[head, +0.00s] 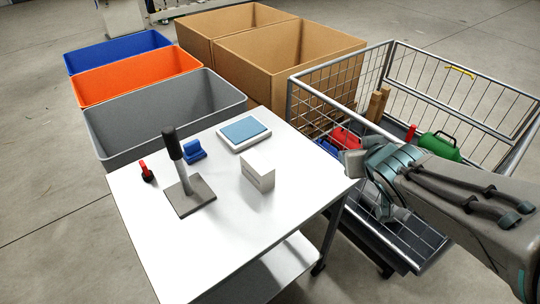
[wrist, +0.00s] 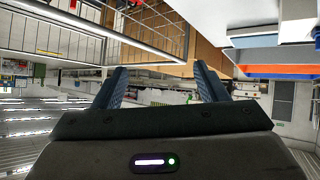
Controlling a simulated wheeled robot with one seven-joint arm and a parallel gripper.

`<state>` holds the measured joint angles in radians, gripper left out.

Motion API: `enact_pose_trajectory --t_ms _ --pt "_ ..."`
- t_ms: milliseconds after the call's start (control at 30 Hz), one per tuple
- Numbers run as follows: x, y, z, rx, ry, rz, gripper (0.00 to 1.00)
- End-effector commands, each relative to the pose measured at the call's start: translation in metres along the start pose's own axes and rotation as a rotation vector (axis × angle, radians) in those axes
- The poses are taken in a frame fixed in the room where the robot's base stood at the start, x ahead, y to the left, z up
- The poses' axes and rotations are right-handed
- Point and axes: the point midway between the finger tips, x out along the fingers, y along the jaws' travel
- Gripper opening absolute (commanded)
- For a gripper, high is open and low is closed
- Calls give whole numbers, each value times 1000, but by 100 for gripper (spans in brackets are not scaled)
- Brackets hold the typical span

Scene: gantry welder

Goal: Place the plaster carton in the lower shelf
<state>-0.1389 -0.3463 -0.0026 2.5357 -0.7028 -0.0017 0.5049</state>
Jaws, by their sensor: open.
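A small white box, likely the plaster carton (head: 258,170), stands upright on the white table top (head: 240,235), near its right side. The lower shelf (head: 278,268) of the table shows partly below the top; the rest of it is hidden under the top. My gripper (wrist: 158,80) is open in the wrist view, with nothing between its two fingers. In the head view my arm reaches in from the right, over the wire cage trolley, and its end is right of the carton and apart from it. The fingers are hard to make out there.
A post on a square base (head: 189,196), a blue item (head: 194,151), a red-black item (head: 146,172) and a blue-topped tray (head: 243,131) share the table. Behind are grey (head: 165,122), orange (head: 135,78) and blue bins and cardboard boxes. The wire cage (head: 470,100) holds a green can (head: 440,146).

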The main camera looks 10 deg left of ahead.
Motion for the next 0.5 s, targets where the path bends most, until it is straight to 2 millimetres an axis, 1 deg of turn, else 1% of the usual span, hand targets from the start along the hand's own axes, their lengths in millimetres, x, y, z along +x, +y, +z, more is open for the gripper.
enact_pose_trajectory --t_ms 33,67,100,167,200,300,400,500 --pt "23 -22 16 -31 55 -63 66" --pt "28 -34 17 -48 89 -104 66" --pt "35 -50 19 -67 128 -162 66" --pt "42 -74 24 -94 178 -251 66" --pt "45 -89 28 -108 203 -309 66" --pt "48 -122 38 -136 245 -441 66" --pt "46 -144 47 -152 264 -537 66" --pt "44 -156 51 -159 271 -593 66"
